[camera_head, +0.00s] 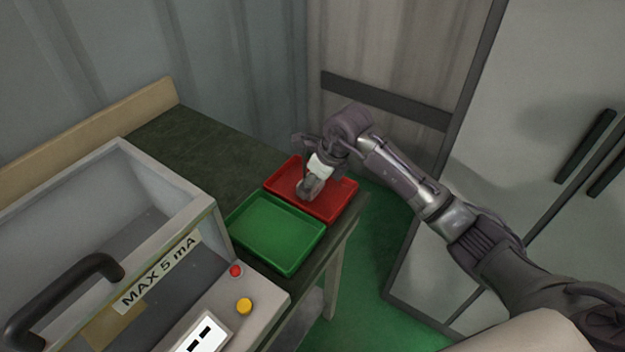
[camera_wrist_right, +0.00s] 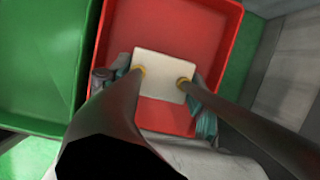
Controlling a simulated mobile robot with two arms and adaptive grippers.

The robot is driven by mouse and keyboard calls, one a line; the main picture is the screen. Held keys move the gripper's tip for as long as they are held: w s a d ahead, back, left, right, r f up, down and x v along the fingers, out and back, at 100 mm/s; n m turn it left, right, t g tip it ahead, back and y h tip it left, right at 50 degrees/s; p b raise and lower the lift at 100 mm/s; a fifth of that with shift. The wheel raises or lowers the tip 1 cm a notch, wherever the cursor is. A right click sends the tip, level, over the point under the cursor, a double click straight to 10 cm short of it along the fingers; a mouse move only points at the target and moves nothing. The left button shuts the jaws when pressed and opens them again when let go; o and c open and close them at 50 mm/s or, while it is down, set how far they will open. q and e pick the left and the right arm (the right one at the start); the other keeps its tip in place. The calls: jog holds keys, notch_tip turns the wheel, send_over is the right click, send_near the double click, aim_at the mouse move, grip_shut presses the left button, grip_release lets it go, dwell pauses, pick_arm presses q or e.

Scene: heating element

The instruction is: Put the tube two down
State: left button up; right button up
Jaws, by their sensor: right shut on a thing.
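Tube two shows in the right wrist view as a pale rectangular block (camera_wrist_right: 163,66) with two brass fittings. Two dark tubes run from these fittings toward the camera, one to the lower left and one to the lower right. My right gripper (camera_head: 311,184) is shut on the block, with a teal finger pad at each side of it. In the head view the gripper points down over the red tray (camera_head: 340,206). I cannot tell whether the block touches the tray floor. The tube is mostly hidden by the gripper in the head view. My left gripper is out of view.
A green tray (camera_head: 270,236) stands beside the red one, to its lower left, on the dark bench top (camera_head: 190,150). A grey open-topped tester (camera_head: 150,190) with a black handle and buttons stands at left. A wall is close behind.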

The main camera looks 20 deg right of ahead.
jog(key=o, duration=1.3)
jog(key=shift+f, duration=0.1)
jog(key=shift+r, duration=0.2)
jog(key=shift+s+d+r, duration=0.1)
jog(key=shift+d+r, duration=0.05)
jog(key=shift+r, duration=0.2)
jog(key=b+v, duration=0.1)
jog(key=v, duration=1)
jog(key=shift+s, duration=0.1)
